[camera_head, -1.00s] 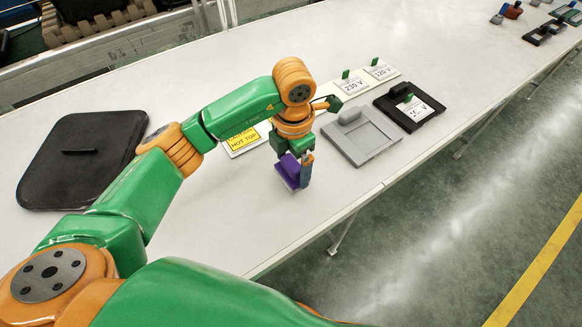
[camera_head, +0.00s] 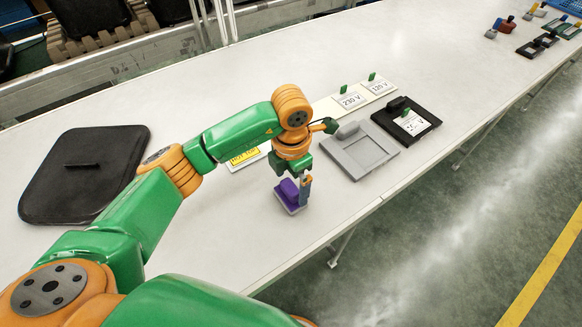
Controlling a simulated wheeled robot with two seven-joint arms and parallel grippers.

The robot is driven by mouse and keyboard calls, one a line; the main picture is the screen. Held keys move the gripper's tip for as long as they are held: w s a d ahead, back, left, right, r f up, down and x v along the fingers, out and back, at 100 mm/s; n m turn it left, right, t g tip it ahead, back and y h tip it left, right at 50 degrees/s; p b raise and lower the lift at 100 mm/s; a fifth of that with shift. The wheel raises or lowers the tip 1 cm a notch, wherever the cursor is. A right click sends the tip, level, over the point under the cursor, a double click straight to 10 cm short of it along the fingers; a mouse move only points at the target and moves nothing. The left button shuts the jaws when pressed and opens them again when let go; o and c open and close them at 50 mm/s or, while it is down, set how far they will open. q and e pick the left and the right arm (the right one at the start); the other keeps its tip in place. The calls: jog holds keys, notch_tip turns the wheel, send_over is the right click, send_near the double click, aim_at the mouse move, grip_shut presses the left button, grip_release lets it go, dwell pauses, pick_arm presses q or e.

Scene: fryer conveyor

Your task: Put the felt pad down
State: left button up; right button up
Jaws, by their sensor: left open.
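A small purple block with a pale grey base (camera_head: 287,196), which looks like the felt pad, is on the white table (camera_head: 225,245) near its front edge. It sits base down and looks flat. My left gripper (camera_head: 303,182) points down right at it, with a blue-grey finger close along its right side. The jaws are open; the other finger is mostly hidden, and I cannot tell whether either finger still touches the pad. My right gripper is not in view.
A grey tray (camera_head: 376,165) and a black tray (camera_head: 422,137) lie right of my gripper. Cards marked 230 V (camera_head: 350,99) and 120 V (camera_head: 379,87) stand behind them. A yellow sign (camera_head: 245,157) is partly hidden by my arm. A black lidded slab (camera_head: 60,190) lies left.

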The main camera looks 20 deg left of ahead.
aim_at(291, 187)
pick_arm(q)
notch_tip(291, 187, up, 10)
jog(key=shift+f, duration=0.1)
dwell(0.4)
